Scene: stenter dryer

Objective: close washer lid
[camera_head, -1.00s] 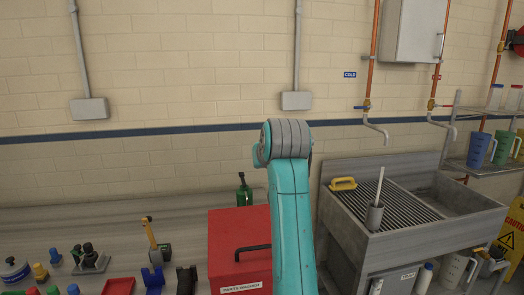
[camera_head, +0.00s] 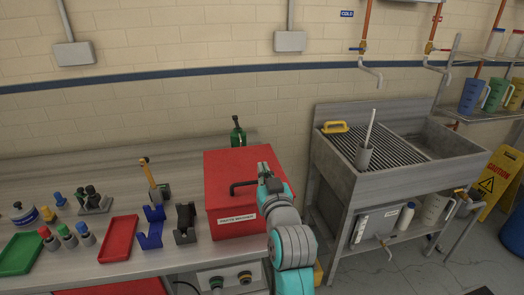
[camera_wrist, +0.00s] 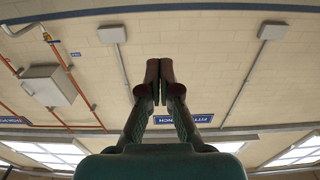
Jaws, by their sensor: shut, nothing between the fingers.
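The parts washer is a red box (camera_head: 232,232) with a label on its front, on the bench in the head view. Its red lid (camera_head: 240,163) lies flat across the top, with no clear gap visible. A black bar handle (camera_head: 243,185) is at the lid's front edge. My gripper (camera_head: 264,168) is shut and empty, in front of the lid's right part by the handle's right end. I cannot tell whether it touches. In the wrist view the fingers (camera_wrist: 152,82) are together and the washer is out of sight.
Left of the washer are blue and black holders (camera_head: 150,228), a red tray (camera_head: 118,240) and several small bottles. A green bottle (camera_head: 238,132) stands behind it. A sink (camera_head: 340,170) is on the right, with a yellow caution sign (camera_head: 490,190) beyond it.

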